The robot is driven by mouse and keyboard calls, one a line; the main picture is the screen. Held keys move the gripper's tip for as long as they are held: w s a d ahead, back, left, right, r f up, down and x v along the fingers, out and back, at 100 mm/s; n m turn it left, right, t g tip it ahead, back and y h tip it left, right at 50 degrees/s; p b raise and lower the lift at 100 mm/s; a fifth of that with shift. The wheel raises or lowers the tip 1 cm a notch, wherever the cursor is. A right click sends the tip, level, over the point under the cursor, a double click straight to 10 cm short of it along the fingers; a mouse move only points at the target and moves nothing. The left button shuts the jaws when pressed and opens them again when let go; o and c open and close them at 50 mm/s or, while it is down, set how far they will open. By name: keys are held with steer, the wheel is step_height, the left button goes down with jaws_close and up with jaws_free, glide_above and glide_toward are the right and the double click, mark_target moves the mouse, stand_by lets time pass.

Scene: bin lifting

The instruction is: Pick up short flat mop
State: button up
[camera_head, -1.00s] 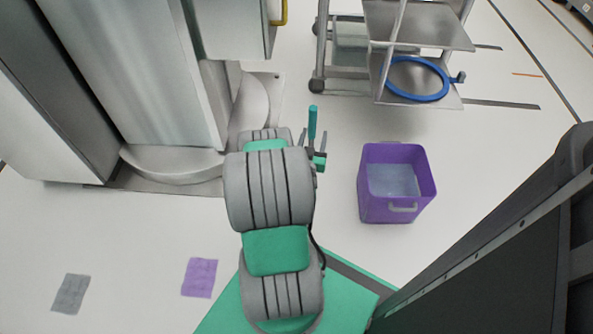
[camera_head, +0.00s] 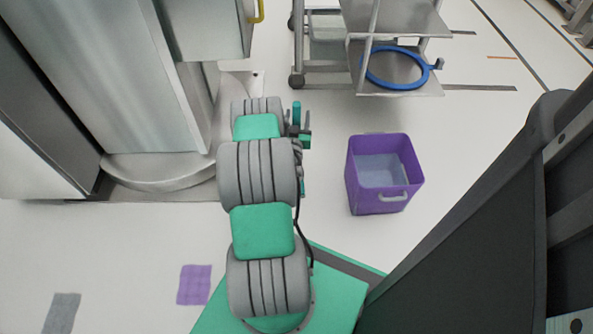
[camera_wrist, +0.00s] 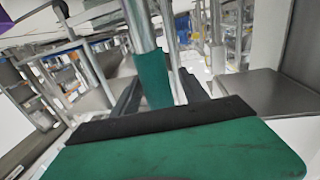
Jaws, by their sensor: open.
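A slim upright handle with a teal grip (camera_head: 297,112), which appears to be the mop's, stands beside the end of my arm in the head view. In the wrist view its green grip (camera_wrist: 152,78) and bare metal tube (camera_wrist: 138,25) show close in front of me. My gripper (camera_wrist: 160,88) is open, with a dark finger on either side of the green grip. I cannot tell whether either finger touches it. The mop's flat head is not clearly visible; my arm hides the lower part in the head view.
A purple bin (camera_head: 352,178) stands on the floor to the right of my gripper. A metal cart (camera_head: 420,90) with a blue ring (camera_head: 398,84) is behind it. A steel cabinet (camera_head: 120,80) stands close on the left. Floor between gripper and bin is clear.

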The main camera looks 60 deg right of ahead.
steer(key=shift+c, duration=0.3)
jaws_close()
stand_by(0.3)
steer(key=shift+r, duration=0.1)
